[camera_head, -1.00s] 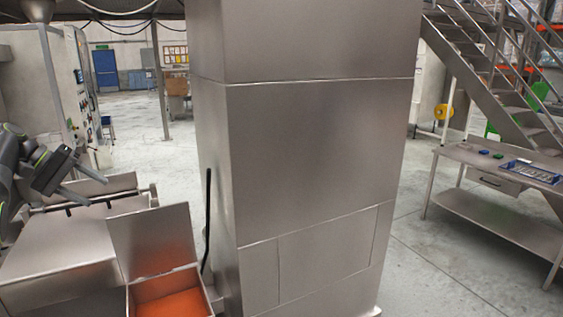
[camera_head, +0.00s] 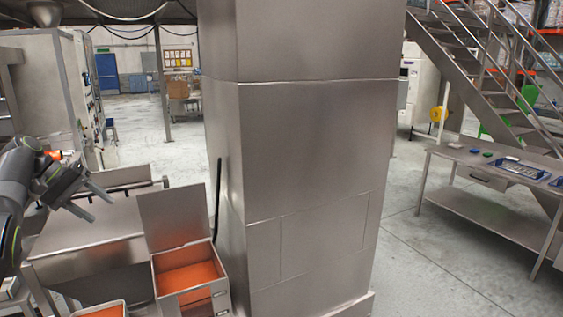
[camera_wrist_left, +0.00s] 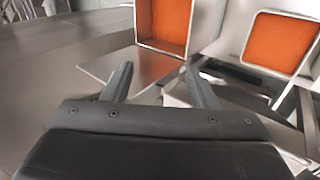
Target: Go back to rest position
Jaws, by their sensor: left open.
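My left gripper (camera_head: 97,203) is at the left of the head view, above a steel work surface. Its two fingers are spread apart, with nothing between them. In the left wrist view the same gripper (camera_wrist_left: 160,84) shows its two fingers apart and empty, pointing towards orange-lined steel bins. My right gripper is in neither view.
A steel bin with an orange inside and a raised lid (camera_head: 187,278) stands at the lower left, beside a tall steel cabinet (camera_head: 310,150). A steel table (camera_head: 480,210) with small items stands at the right, by stairs (camera_head: 490,85). Floor between cabinet and table is clear.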

